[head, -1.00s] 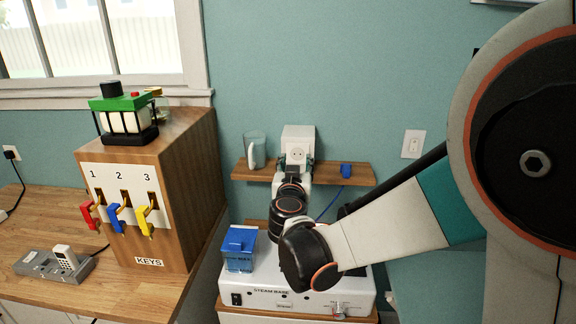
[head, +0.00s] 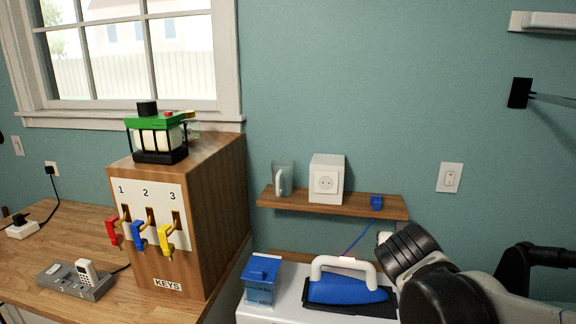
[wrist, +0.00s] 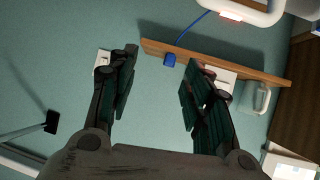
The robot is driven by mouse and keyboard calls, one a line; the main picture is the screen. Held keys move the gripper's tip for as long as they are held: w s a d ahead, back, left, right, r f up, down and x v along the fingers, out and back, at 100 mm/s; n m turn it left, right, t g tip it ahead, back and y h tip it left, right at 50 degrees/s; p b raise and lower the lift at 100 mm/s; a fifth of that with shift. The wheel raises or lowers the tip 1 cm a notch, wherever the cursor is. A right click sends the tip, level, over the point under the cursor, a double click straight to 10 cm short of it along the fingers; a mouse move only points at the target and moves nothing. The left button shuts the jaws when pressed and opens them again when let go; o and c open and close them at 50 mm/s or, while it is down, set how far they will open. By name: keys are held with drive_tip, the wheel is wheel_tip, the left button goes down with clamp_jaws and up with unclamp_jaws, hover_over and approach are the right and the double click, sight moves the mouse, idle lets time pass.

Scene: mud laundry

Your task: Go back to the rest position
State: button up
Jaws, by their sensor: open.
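My gripper (wrist: 160,72) is open in the wrist view, with its two dark fingers apart and nothing between them. It faces the teal wall and the wooden shelf, clear of both. My arm (head: 440,285) fills the lower right of the head view, folded beside the iron. I cannot make out the gripper's fingers for sure in the head view.
A wooden shelf (head: 340,206) holds a clear mug, a white socket box (head: 326,180) and a blue plug (head: 376,202). A blue box (head: 261,278) stands left of the iron. A wooden key cabinet (head: 215,200) is at left. A black bracket (head: 520,92) juts from the wall.

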drive_tip(key=s+a+f+n+g+y+b, duration=0.1)
drive_tip(key=s+a+f+g+y+b, duration=0.1)
drive_tip(key=s+f, duration=0.3)
drive_tip(key=s+a+f+n+g+y+b, duration=0.1)
drive_tip(key=s+f, duration=0.5)
drive_tip(key=s, duration=0.8)
drive_tip(key=shift+s+a+n+g+y+b, duration=0.35)
drive_tip(key=shift+a+n+y, duration=0.25)
drive_tip(key=shift+a, duration=0.25)
